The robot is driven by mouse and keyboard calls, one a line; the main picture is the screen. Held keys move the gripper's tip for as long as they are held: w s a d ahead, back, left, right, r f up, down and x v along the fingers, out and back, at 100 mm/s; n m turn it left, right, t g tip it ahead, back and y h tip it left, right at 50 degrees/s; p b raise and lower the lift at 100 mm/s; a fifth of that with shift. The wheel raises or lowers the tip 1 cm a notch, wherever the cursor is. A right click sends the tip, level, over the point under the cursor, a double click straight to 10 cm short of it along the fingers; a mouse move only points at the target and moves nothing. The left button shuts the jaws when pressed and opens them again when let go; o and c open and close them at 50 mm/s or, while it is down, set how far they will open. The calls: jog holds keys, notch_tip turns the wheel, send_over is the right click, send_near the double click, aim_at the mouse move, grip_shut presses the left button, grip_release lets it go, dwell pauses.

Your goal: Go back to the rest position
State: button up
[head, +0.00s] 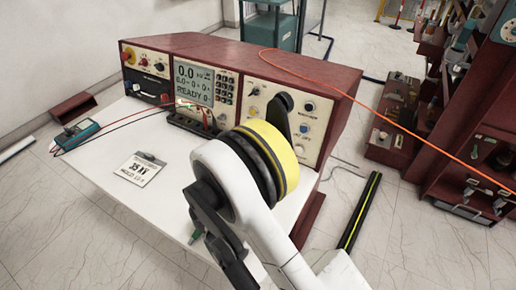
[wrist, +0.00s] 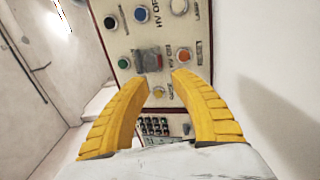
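My gripper (wrist: 153,88) shows in the wrist view as two curved yellow fingers set well apart, with nothing held between them. In the head view my white arm reaches over the table to the front of the maroon console (head: 325,82). The arm's black and yellow joint covers part of the console's right panel (head: 318,132), and I cannot make out the fingers there.
The white table (head: 103,172) holds a multimeter (head: 77,134) with leads and a "35 kV" card (head: 141,169). An orange cable (head: 411,125) runs across the right. Maroon equipment (head: 396,119) stands at right, and a black-yellow strip (head: 361,212) lies on the floor.

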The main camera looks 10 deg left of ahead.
dwell(0.3)
jog(key=d+r+m+g, duration=0.3)
jog(key=d+r+g, duration=0.15)
jog(key=d, duration=0.55)
jog(key=d+r+m+g, duration=0.3)
jog(key=d+r, duration=0.3)
jog(key=d, duration=0.5)
jog(key=s+d+r+m+g+y, duration=0.1)
jog(key=s+d+m+y, duration=0.2)
jog(key=s, duration=0.8)
jog(key=s+d+r+m+g+y, duration=0.1)
jog(key=s+d+m+y, duration=0.2)
jog(key=s, duration=0.8)
jog(key=d+m, duration=0.2)
jog(key=d, duration=0.1)
jog(key=shift+s+d+r, duration=0.25)
jog(key=shift+g, duration=0.25)
jog(key=shift+c, duration=0.4)
grip_shut()
